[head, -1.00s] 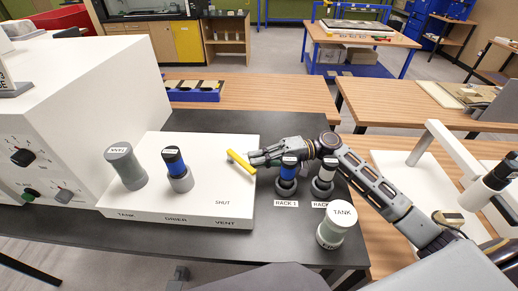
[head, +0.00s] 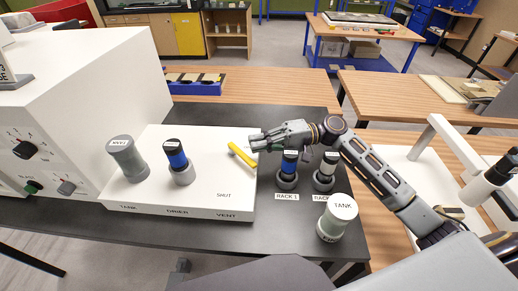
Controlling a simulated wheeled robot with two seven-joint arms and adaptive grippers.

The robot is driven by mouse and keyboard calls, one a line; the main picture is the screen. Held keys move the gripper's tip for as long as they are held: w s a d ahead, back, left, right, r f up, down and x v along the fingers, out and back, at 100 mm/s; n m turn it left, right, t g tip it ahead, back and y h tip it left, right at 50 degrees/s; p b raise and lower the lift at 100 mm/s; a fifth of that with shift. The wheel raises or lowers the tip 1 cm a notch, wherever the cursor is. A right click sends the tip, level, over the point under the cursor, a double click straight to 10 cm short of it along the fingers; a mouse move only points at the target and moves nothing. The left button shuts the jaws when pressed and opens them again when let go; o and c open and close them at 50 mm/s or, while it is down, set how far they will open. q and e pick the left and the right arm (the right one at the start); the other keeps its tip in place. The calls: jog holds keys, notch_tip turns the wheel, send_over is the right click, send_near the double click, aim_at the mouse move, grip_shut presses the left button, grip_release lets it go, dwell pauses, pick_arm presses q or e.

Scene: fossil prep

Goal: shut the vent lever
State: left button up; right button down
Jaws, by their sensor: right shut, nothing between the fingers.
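The yellow vent lever (head: 243,155) stands at the right end of the white panel (head: 207,152), above the words SHUT and VENT. It slants from upper left to lower right, and its bar does not line up with the SHUT label. My right gripper (head: 255,142) is shut and empty, just behind the lever's right end. I cannot tell whether its fingertips touch the lever. My left gripper is not in view.
A grey cylinder (head: 128,160) and a blue-banded cylinder (head: 177,160) stand on the panel, left of the lever. Two rack holders with cylinders (head: 289,165) (head: 328,170) and a white-topped TANK jar (head: 338,218) stand right of the panel, below my right arm.

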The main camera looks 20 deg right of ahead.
notch_tip(320, 180, up, 6)
dwell(0.4)
jog(key=shift+r, duration=0.15)
